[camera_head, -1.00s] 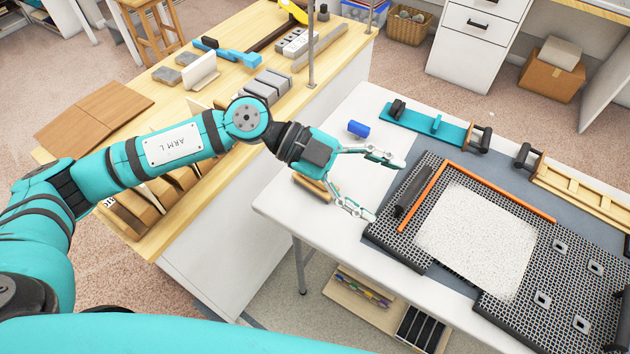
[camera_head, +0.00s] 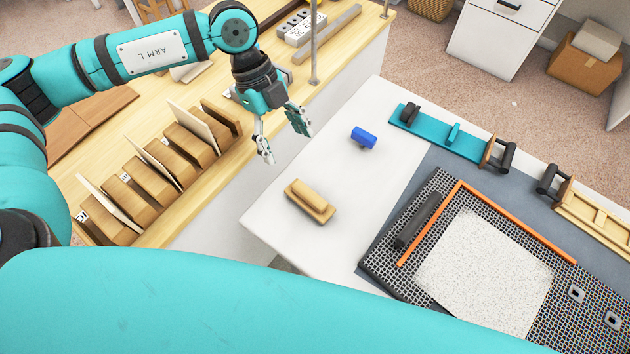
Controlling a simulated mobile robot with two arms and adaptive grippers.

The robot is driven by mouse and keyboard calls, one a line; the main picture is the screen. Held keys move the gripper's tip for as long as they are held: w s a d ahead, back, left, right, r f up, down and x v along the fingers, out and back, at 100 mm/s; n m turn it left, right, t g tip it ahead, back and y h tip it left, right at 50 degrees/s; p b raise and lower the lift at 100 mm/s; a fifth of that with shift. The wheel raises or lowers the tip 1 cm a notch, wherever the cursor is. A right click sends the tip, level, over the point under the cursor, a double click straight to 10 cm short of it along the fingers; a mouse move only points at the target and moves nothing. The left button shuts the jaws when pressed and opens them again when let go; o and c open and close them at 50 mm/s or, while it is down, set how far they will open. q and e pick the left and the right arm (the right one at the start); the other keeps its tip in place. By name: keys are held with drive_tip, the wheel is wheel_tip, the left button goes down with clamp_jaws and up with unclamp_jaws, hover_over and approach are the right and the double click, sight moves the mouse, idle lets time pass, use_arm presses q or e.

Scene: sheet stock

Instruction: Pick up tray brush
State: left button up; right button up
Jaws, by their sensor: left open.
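A wooden block-shaped brush (camera_head: 311,201), tan with a raised grip along its top, lies on the left part of the white table (camera_head: 350,235). It lies at a slant, and its underside is hidden. My left gripper (camera_head: 284,144) is open and empty, its fingers pointing down. In the picture it is above and left of the brush, clearly apart from it, near the gap between the wooden bench and the white table. My right gripper is not in view.
A blue cylinder (camera_head: 363,137) lies beyond the brush. A black grid (camera_head: 385,262) with a white speckled sheet (camera_head: 485,270) and an orange bar (camera_head: 418,228) is to the right. The wooden bench (camera_head: 235,185) holds upright sorted pieces. White table around the brush is clear.

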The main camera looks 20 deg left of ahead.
use_arm(q)
drive_tip(key=p, duration=0.2)
approach(306, 191)
drive_tip(key=shift+s+d+f, duration=0.25)
drive_tip(key=shift+d+f, duration=0.05)
drive_tip(key=shift+f, duration=0.2)
drive_tip(key=shift+s+d+f, duration=0.3)
drive_tip(key=shift+d+f, duration=0.05)
drive_tip(key=shift+f, duration=0.15)
drive_tip(key=x, duration=0.3)
drive_tip(key=shift+w+f, duration=0.15)
drive_tip(key=shift+p+x, duration=0.4)
drive_tip(key=shift+x, duration=0.6)
drive_tip(key=shift+f, duration=0.4)
drive_tip(key=x, duration=0.1)
drive_tip(key=p+x, duration=0.1)
drive_tip(key=x, duration=0.1)
drive_tip(key=shift+w+f, duration=0.1)
drive_tip(key=shift+f, duration=0.25)
drive_tip(key=shift+d+f, duration=0.15)
drive_tip(key=shift+f, duration=0.15)
drive_tip(key=c, duration=1.3)
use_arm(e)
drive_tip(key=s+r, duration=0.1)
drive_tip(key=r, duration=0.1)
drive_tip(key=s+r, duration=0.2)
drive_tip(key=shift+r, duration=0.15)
use_arm(q)
drive_tip(key=shift+r, duration=0.1)
